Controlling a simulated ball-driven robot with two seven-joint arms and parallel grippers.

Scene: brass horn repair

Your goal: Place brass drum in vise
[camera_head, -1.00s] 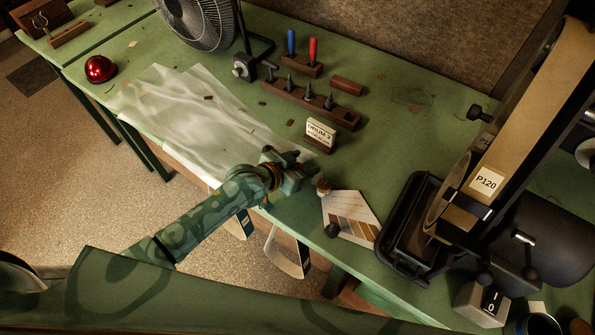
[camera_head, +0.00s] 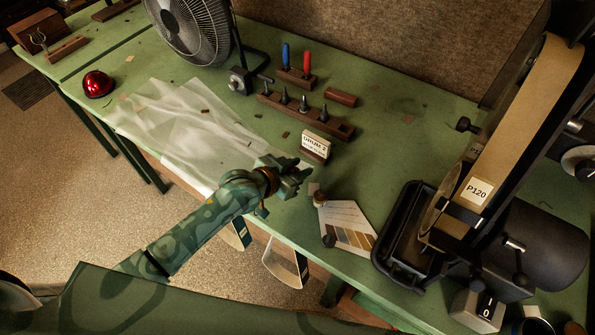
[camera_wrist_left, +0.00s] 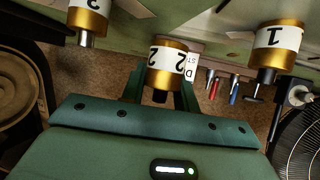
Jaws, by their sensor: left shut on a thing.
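My left gripper (camera_head: 291,177) reaches over the front edge of the green bench in the head view. In the left wrist view my left gripper (camera_wrist_left: 163,90) has its two green fingers on either side of a brass drum (camera_wrist_left: 168,54) with a white band marked 2, and it is shut on that drum. I cannot make out the held drum in the head view. No vise is recognisable. My right gripper is out of view.
A belt sander (camera_head: 490,190) with a black tray stands on the right. A swatch card (camera_head: 345,228) lies close to my left gripper. A small sign (camera_head: 316,145), a wooden rack (camera_head: 308,114) and a fan (camera_head: 190,30) stand behind. A clear sheet (camera_head: 190,125) covers the left.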

